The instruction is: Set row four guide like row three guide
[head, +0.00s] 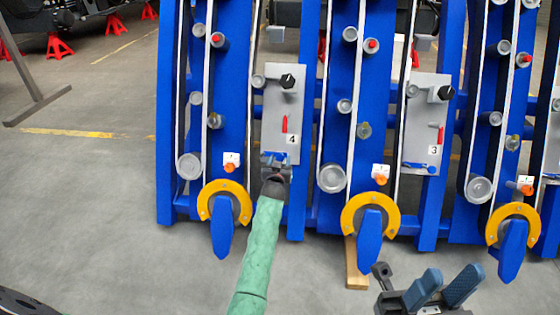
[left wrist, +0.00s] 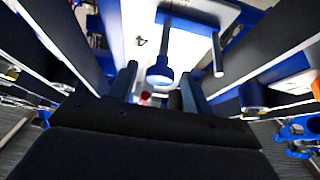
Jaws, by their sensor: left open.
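The row four plate (head: 272,110) is grey, with a label "4", a black knob (head: 287,81) at its top, a red lever (head: 284,124) and a blue fitting (head: 272,158) at its lower edge. The row three plate (head: 422,120) has a label "3", a similar knob (head: 446,92), red lever (head: 440,134) and blue fitting (head: 415,167). My left gripper (head: 275,170) is at row four's lower edge, its fingers mostly hidden. In the left wrist view its open fingers (left wrist: 158,92) flank a blue round-ended handle (left wrist: 160,70). My right gripper (head: 446,286) is open and empty, low at right.
Blue row frames (head: 167,130) stand either side of the plates, with grey rollers (head: 332,178) and yellow curved brackets (head: 225,187) with blue tips. A wooden block (head: 355,265) lies beneath row three's side.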

